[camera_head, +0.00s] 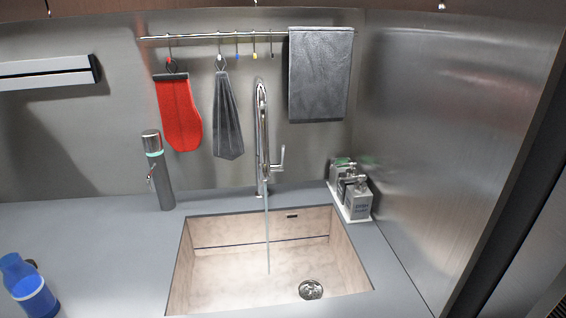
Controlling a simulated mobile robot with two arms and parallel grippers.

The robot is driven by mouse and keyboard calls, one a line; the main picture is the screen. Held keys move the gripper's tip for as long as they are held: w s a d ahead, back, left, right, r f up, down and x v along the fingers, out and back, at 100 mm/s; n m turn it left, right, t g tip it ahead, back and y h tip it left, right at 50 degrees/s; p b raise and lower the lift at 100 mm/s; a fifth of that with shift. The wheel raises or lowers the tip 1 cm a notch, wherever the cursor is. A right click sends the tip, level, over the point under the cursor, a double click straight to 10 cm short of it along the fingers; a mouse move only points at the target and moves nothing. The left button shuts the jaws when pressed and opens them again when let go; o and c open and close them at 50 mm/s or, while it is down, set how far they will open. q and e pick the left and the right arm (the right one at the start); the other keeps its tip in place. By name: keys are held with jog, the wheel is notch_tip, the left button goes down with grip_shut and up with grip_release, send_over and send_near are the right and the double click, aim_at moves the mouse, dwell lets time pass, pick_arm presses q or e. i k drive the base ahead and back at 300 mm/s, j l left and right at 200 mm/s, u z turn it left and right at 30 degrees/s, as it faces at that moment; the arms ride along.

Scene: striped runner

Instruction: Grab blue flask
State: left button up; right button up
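A blue flask (29,287) stands on the grey counter at the lower left corner of the head view. Neither of my grippers shows in this view.
A beige sink (215,275) with water running from a chrome faucet (262,130) is in the middle. A grey cylindrical dispenser (160,180) stands left of it, soap bottles (357,204) right. The counter (100,250) between flask and sink is clear.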

aim_at(22, 281)
jog(key=u, duration=1.65)
